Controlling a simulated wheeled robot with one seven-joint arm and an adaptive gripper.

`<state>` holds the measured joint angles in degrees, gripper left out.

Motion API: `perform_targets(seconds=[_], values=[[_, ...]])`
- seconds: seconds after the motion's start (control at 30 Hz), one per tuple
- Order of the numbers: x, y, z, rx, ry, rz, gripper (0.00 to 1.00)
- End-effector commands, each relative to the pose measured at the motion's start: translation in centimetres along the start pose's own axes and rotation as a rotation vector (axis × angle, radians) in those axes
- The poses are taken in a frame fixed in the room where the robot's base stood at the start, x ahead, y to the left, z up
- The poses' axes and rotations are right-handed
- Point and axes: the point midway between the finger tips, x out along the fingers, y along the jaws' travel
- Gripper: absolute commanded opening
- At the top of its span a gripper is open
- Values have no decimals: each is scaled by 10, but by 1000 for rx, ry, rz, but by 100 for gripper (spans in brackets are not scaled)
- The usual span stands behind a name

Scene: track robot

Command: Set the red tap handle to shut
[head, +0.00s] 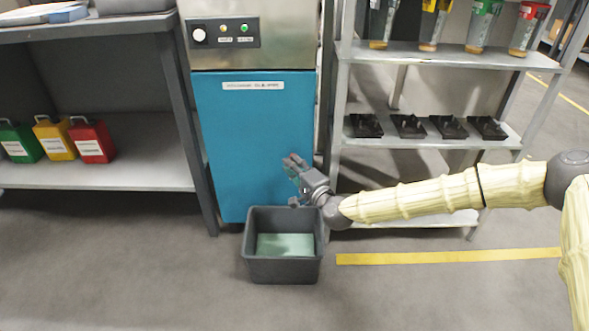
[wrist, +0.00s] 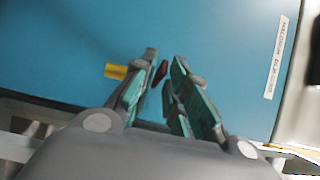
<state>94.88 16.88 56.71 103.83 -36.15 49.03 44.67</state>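The red tap handle (wrist: 161,72) shows as a small dark red piece between my fingertips in the wrist view, in front of the blue cabinet panel (wrist: 60,55). A yellow stub (wrist: 116,71), which looks like part of the tap, sticks out left of my left finger. My gripper (wrist: 164,82) is open, its fingers on either side of the handle; I cannot tell whether either touches it. In the head view my gripper (head: 292,184) is at the lower right of the blue cabinet (head: 245,130). The tap cannot be made out there. Much of the handle is hidden by my fingers.
A grey bin (head: 282,272) with a pale green bottom stands on the floor below my gripper. A metal shelf rack (head: 440,142) with black parts and coloured containers stands on the right. A bench (head: 150,180) with green, yellow and red cans is on the left. The front floor is clear.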

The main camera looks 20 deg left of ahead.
Motion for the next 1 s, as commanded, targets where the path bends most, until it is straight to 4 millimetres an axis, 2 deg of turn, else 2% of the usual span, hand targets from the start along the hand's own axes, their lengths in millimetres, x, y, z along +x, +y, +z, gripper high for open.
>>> perform_targets(seconds=[0.27, 0.4, 0.77, 1.0], values=[[2, 0, 0, 0, 0, 0, 15], [2, 0, 0, 0, 1, 0, 0], [1, -1, -1, 1, 20, 2, 0], [5, -5, 6, 1, 116, 2, 0]])
